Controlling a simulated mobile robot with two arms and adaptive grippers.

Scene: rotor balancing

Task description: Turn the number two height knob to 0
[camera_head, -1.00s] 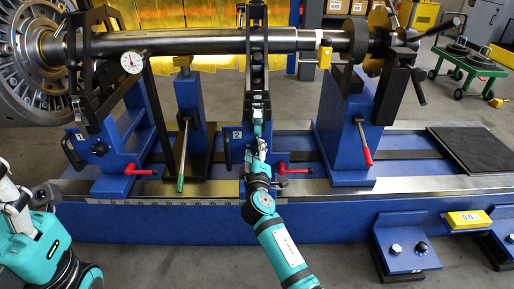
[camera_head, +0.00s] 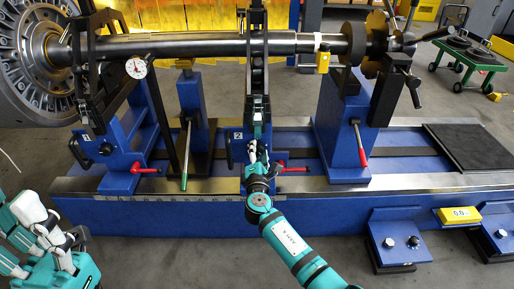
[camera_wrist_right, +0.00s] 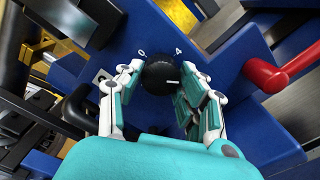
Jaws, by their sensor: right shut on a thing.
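The number two height knob (camera_wrist_right: 158,76) is a round black knob on a blue block in the right wrist view. A 0 is printed at its upper left and a 4 at its upper right. Its white pointer line points right, a little below the 4. My right gripper (camera_wrist_right: 164,84) has its fingers on both sides of the knob and is shut on it. In the head view, my right gripper (camera_head: 257,157) is at the blue stand marked 2 (camera_head: 237,136) and hides the knob. My left gripper (camera_head: 68,248) is at the lower left, away from the stands; its opening is unclear.
A red lever (camera_head: 295,169) sticks out just right of the knob; it is also close in the right wrist view (camera_wrist_right: 268,75). A long steel shaft (camera_head: 190,45) runs above the stands. The rail (camera_head: 410,182) lies below.

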